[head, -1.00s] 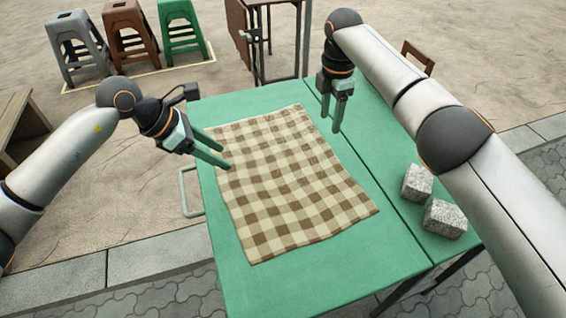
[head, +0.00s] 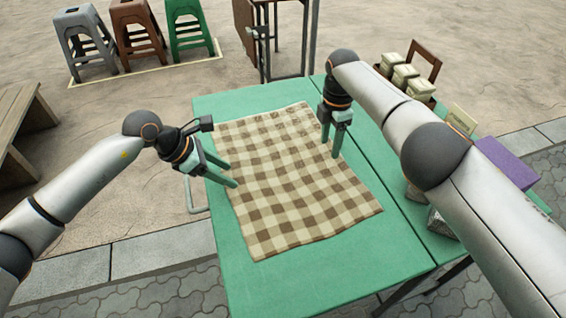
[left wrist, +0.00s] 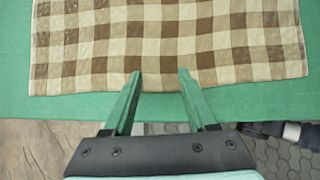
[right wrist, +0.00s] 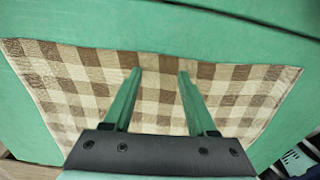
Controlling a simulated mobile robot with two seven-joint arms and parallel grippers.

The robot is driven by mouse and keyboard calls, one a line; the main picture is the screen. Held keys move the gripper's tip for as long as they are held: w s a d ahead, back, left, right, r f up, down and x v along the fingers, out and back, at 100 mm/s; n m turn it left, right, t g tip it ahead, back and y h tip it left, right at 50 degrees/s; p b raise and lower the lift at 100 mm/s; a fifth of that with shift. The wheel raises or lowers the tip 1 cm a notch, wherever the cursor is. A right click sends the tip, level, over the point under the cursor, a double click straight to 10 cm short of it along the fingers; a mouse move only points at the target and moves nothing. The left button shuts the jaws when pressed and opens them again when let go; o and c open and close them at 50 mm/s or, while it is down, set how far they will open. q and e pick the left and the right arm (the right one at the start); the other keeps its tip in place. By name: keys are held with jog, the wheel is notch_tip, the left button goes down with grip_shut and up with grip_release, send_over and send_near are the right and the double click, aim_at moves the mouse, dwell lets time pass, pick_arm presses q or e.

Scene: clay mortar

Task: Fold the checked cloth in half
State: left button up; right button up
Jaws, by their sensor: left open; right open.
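The brown-and-cream checked cloth (head: 290,185) lies spread flat on the green table (head: 290,285), with slight ripples. My left gripper (head: 232,175) is open and empty at the cloth's left edge. In the left wrist view its fingertips (left wrist: 160,75) reach over the edge of the cloth (left wrist: 170,45). My right gripper (head: 336,140) is open and empty at the cloth's right edge, near the far right corner. In the right wrist view its fingertips (right wrist: 160,72) reach over the cloth's edge (right wrist: 215,75). Whether either gripper touches the cloth, I cannot tell.
Grey stone blocks (head: 440,222) stand at the table's right, partly behind my right arm. A purple box (head: 506,162), a small card (head: 462,121) and a wooden rack with pale packets (head: 405,74) are beyond that arm. Plastic stools (head: 138,38) stand far back.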

pick_arm(q)
jog(key=shift+f, duration=0.2)
pick_arm(e)
jog(key=shift+f, duration=0.2)
pick_arm(q)
jog(key=shift+r, duration=0.1)
pick_arm(e)
jog(key=shift+r, duration=0.1)
pick_arm(q)
jog(key=shift+f, duration=0.3)
jog(key=shift+c, duration=0.4)
pick_arm(e)
jog(key=shift+c, duration=0.4)
pick_arm(q)
jog(key=shift+s+f, duration=0.1)
grip_shut()
pick_arm(e)
grip_shut()
